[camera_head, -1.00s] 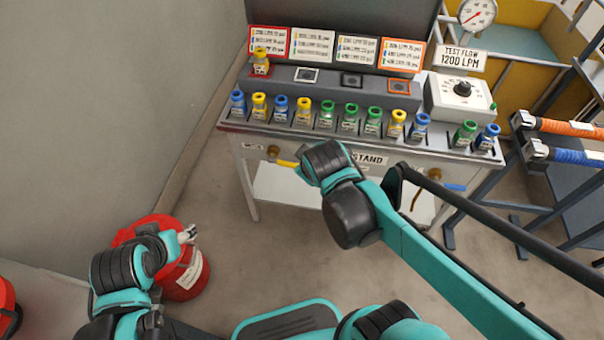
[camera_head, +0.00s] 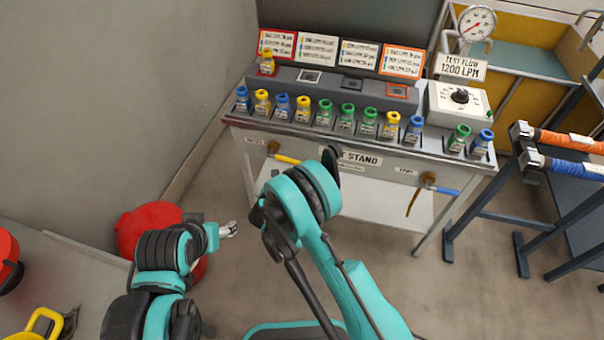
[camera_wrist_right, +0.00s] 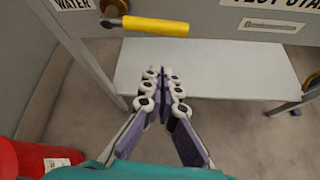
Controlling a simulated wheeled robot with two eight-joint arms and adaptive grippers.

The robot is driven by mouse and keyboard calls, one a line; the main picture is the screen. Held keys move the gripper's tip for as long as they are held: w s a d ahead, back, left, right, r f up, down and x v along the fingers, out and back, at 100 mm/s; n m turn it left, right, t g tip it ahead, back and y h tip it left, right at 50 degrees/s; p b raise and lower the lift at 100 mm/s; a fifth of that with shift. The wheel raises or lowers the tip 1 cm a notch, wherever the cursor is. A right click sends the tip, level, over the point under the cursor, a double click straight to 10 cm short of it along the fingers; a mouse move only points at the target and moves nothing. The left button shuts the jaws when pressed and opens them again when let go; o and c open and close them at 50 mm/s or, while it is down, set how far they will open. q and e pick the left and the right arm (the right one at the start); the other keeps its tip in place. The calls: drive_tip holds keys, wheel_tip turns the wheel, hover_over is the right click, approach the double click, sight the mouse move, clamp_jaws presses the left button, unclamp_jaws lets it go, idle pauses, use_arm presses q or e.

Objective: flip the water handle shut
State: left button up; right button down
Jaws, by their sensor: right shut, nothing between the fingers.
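The water handle (camera_head: 287,159) is a yellow lever on a brass valve (camera_head: 273,148) at the left of the test stand's front panel. It points right, roughly level. In the right wrist view, the yellow handle (camera_wrist_right: 155,25) runs right from its valve beside the WATER label. My right gripper (camera_wrist_right: 163,82) is shut and empty, below the handle in that view and apart from it. In the head view its fingers are hidden behind my arm. My left gripper (camera_head: 228,229) is low at left, away from the stand; its finger gap is too small to judge.
A blue handle (camera_head: 446,190) sits on a second valve at the panel's right. Several small coloured bottles line the stand top (camera_head: 320,131). A red container (camera_head: 150,222) stands on the floor near my left arm. A hose rack (camera_head: 540,165) is at right.

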sight(288, 160)
drive_tip(key=w+d+f+n, duration=0.1)
drive_tip(key=w+d+f, duration=0.1)
drive_tip(key=w+f, duration=0.55)
use_arm(q)
drive_tip(key=shift+s+d+f, duration=0.15)
drive_tip(key=shift+d, duration=0.15)
use_arm(e)
drive_tip(key=shift+w+d+r, duration=0.1)
drive_tip(key=shift+w+r, duration=0.05)
drive_tip(key=shift+r, duration=0.55)
drive_tip(key=shift+w+d+r, duration=0.15)
drive_tip(key=shift+r, duration=0.6)
drive_tip(key=shift+w+d+r, duration=0.1)
drive_tip(key=shift+w+r, duration=0.05)
drive_tip(key=shift+r, duration=0.55)
wheel_tip(288, 160, up, 2)
drive_tip(key=shift+w+d+r+n+h, duration=0.1)
drive_tip(key=shift+w+d+n+h, duration=0.05)
drive_tip(key=shift+n+h, duration=0.45)
